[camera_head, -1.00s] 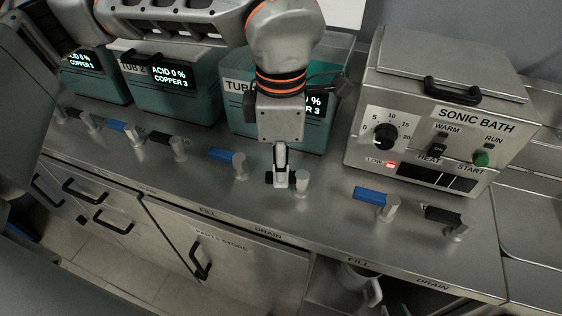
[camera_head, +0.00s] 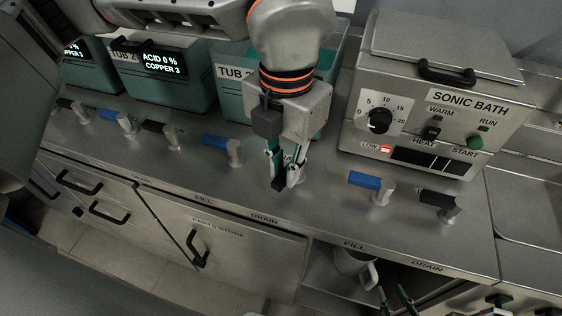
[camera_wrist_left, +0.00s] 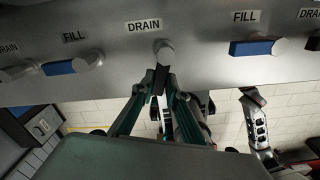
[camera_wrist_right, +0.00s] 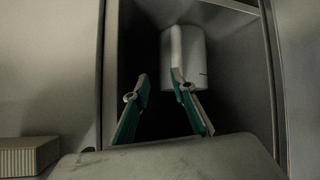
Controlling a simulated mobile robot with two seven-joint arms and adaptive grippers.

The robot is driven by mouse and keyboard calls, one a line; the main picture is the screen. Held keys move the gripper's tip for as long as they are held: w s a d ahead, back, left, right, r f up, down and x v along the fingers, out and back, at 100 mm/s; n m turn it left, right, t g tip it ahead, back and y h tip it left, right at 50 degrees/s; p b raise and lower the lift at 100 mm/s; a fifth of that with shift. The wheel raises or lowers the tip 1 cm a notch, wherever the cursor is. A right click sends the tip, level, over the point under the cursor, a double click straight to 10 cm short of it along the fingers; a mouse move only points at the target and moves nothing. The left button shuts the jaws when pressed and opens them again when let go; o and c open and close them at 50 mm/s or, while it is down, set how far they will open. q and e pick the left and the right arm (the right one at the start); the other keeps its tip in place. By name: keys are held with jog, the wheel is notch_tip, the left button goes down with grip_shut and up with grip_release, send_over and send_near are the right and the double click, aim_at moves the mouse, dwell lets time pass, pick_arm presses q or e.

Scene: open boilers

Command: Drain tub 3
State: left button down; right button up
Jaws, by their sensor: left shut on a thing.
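My left gripper (camera_head: 282,182) is shut on the black drain lever (camera_head: 278,186) in front of this tub. In the left wrist view the lever (camera_wrist_left: 159,81) sits between the fingers, pointing from its post towards the counter's front edge, below a DRAIN label (camera_wrist_left: 144,26). The blue fill lever (camera_head: 216,142) beside it points left. My right gripper (camera_wrist_right: 160,85) is open and empty, low by the open shelf; only its fingers show in the head view.
The sonic bath (camera_head: 435,90) stands right of tub 3, with its own blue lever (camera_head: 365,180) and black lever (camera_head: 437,199). Tub 2 (camera_head: 165,85) stands left. A white mug (camera_head: 357,268) sits in the open shelf below the counter, also before the right wrist camera (camera_wrist_right: 190,55).

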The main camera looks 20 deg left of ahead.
pick_arm(q)
jog(key=shift+d+n, duration=0.4)
jog(key=shift+n, duration=0.8)
jog(key=shift+r, duration=0.1)
jog(key=c, duration=2)
grip_release()
jog(key=shift+s, duration=0.1)
notch_tip(320, 180, up, 12)
jog(key=shift+f, duration=0.1)
